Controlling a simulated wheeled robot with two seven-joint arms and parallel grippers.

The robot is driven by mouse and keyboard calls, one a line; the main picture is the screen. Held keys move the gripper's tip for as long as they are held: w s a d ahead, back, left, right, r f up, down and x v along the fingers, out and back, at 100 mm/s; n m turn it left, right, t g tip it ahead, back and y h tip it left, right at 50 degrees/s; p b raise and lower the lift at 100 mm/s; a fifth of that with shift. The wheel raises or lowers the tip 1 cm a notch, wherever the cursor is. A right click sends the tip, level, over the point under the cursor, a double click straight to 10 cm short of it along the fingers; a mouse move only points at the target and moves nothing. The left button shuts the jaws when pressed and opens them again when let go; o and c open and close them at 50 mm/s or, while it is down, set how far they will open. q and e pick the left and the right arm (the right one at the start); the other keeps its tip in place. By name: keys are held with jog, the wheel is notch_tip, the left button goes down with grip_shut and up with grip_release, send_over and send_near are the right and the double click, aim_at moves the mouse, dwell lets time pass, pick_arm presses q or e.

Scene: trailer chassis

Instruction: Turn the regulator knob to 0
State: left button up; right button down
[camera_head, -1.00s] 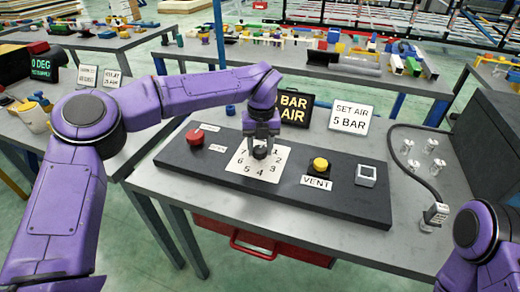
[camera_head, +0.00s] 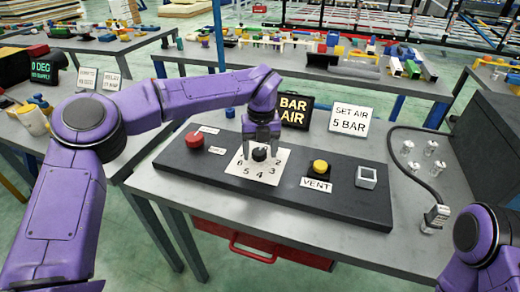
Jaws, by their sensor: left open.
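The black regulator knob (camera_head: 259,154) stands on a white dial plate (camera_head: 246,174) with printed numbers, on the dark panel on the table. My left gripper (camera_head: 261,147) points down just above and behind the knob; its fingers are open and the knob shows below them. Part of the dial's far side is hidden by the gripper. The display behind (camera_head: 295,110) reads "BAR AIR", with its left part covered by my arm. My right arm shows at the lower right; its gripper is out of view.
On the panel (camera_head: 330,205) are a red button (camera_head: 194,140) at left, a yellow button (camera_head: 320,167) labelled VENT, and a grey square switch (camera_head: 366,176). A sign (camera_head: 349,119) reads "SET AIR 5 BAR". A cable and several metal fittings lie at right.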

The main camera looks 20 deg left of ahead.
aim_at(261, 152)
pick_arm(q)
jog(key=shift+r, duration=0.15)
notch_tip(261, 152, up, 10)
jog(key=shift+d+r, duration=0.15)
jog(key=shift+d, duration=0.05)
